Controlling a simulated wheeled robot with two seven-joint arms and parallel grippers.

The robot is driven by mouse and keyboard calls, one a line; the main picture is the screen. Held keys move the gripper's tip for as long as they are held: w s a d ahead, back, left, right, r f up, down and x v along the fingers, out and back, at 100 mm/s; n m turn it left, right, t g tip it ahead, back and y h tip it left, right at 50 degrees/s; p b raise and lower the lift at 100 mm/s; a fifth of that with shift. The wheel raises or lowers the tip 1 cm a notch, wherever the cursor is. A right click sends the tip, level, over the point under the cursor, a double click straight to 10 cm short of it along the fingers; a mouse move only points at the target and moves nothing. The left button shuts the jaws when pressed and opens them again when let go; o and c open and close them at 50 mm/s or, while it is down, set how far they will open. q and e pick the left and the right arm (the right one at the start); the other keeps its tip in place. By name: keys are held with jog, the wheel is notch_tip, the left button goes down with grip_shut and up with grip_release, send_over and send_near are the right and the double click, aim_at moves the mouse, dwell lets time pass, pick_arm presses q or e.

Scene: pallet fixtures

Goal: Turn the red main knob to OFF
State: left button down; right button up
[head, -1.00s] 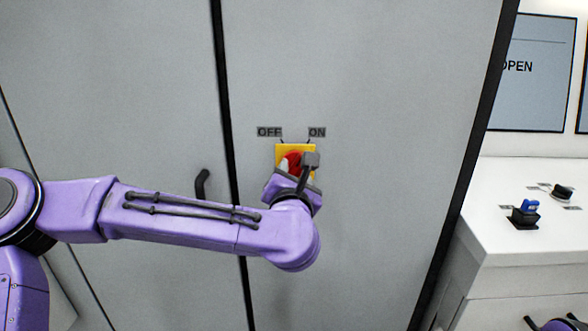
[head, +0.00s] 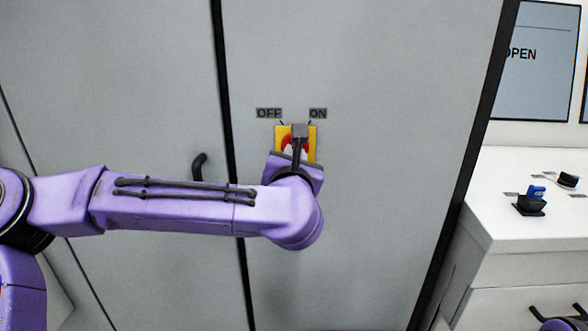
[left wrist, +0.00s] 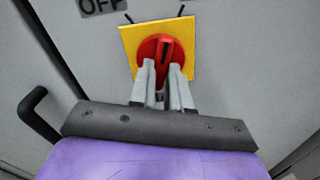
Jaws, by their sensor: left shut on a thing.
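The red main knob (left wrist: 152,48) sits on a yellow plate (left wrist: 188,50) on the grey cabinet door. Its raised grip stands near upright in the left wrist view, between the two tick marks. The OFF label (head: 269,113) is above left of the plate and the ON label (head: 318,113) above right. My left gripper (left wrist: 163,70) is shut on the knob's grip, one finger on each side. In the head view my wrist partly hides the knob (head: 287,143).
A black door handle (head: 199,167) is left of the knob, beside the dark door seam. A white counter (head: 490,215) at right carries a blue-topped switch (head: 536,193) and a black one (head: 568,181). An OPEN sign (head: 545,60) hangs above it.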

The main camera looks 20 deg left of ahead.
pick_arm(q)
jog(key=n+b, duration=0.9)
jog(key=b, duration=0.5)
jog(key=shift+d+r+n, duration=0.1)
jog(key=shift+d+n, duration=0.05)
jog(key=shift+n, duration=0.25)
jog(key=c, duration=1.1)
grip_release()
jog(key=shift+w, duration=0.1)
jog(key=b+v, duration=0.2)
jog(key=v, duration=0.8)
jog(key=shift+s+d+b, duration=0.1)
jog(key=shift+s+b, duration=0.2)
jog(key=shift+b, duration=0.05)
